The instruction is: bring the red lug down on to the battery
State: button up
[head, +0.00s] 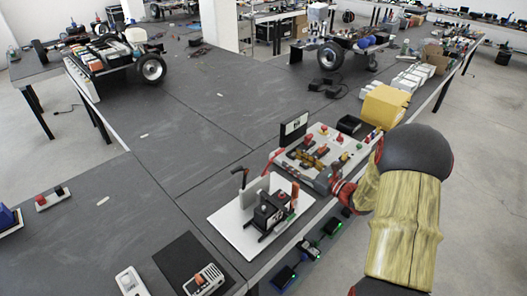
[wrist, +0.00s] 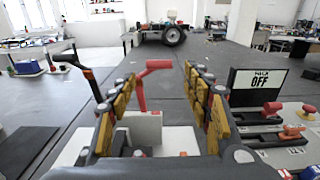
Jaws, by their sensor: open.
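The red lug (head: 272,158) is a bent red piece at the far end of my gripper (head: 301,160). In the wrist view the red lug (wrist: 139,92) stands up between the two open fingers (wrist: 158,90), with a gap on both sides. The fingers do not appear to touch it. The black battery (head: 265,213) sits on a white board (head: 232,228), in front of and below my gripper. My gripper hides most of the battery in the wrist view. A black lug (head: 240,173) with a bent top stands left of the red one; it also shows in the wrist view (wrist: 82,66).
A yellow bin (head: 385,105) is behind the arm. A charger-like device (head: 205,280) lies at the front. The grey table (head: 165,170) is largely clear leftward.

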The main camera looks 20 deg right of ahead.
aim_at(280, 151)
jog(key=shift+b+x, duration=0.75)
jog(key=shift+x, duration=3.1)
jog(key=shift+c, duration=1.3)
grip_shut()
